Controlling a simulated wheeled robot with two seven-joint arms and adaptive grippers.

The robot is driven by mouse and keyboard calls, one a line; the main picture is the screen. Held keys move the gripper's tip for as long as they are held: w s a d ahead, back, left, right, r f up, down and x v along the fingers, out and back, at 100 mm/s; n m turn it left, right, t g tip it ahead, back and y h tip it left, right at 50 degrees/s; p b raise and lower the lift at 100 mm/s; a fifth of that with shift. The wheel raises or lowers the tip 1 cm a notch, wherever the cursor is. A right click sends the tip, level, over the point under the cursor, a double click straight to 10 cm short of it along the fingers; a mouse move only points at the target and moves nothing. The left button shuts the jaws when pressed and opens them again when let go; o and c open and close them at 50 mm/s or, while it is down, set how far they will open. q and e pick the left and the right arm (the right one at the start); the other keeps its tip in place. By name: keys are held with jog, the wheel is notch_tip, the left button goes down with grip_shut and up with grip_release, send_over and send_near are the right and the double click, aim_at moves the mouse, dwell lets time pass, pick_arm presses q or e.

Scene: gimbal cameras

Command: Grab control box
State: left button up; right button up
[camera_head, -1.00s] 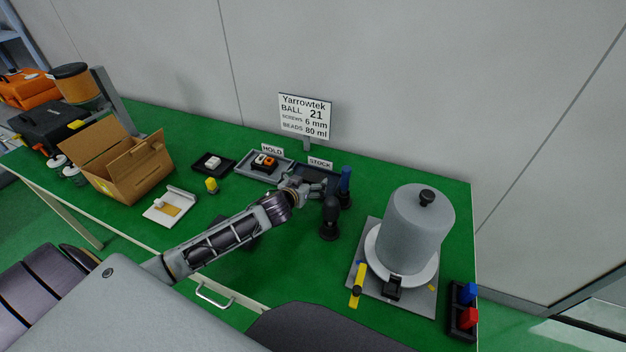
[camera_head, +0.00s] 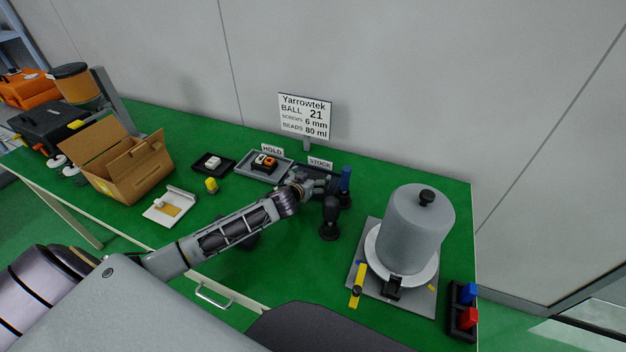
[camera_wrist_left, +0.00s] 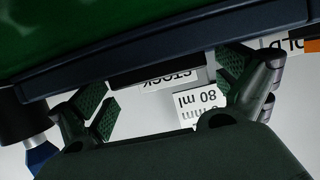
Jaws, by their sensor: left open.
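My left gripper (camera_head: 308,186) is over the dark tray by the STOCK label at the back of the bench. It also shows in the left wrist view (camera_wrist_left: 165,92), its two padded fingers spread apart with nothing clearly held. In that view the dark rim of the stock tray (camera_wrist_left: 200,48) crosses above the fingers, and a black edge shows between them; I cannot tell if it is part of a box. No thing is clearly marked as the control box. An orange and black device (camera_head: 264,161) sits in the grey HOLD tray (camera_head: 246,170). My right gripper is out of view.
A dark upright tool (camera_head: 330,218) and a blue-handled one (camera_head: 345,185) stand right of the gripper. A grey covered cylinder (camera_head: 414,235) stands farther right. An open cardboard box (camera_head: 130,175) is at left. The sign (camera_head: 304,117) stands behind.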

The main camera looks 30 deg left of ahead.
aim_at(312, 178)
pick_arm(q)
jog(key=shift+w+f, duration=0.1)
jog(key=shift+w, duration=0.1)
dwell(0.4)
jog(key=c, duration=1.1)
notch_tip(312, 178, up, 9)
jog(key=shift+f+p, duration=0.15)
jog(key=shift+p, duration=0.25)
jog(key=shift+r, duration=0.7)
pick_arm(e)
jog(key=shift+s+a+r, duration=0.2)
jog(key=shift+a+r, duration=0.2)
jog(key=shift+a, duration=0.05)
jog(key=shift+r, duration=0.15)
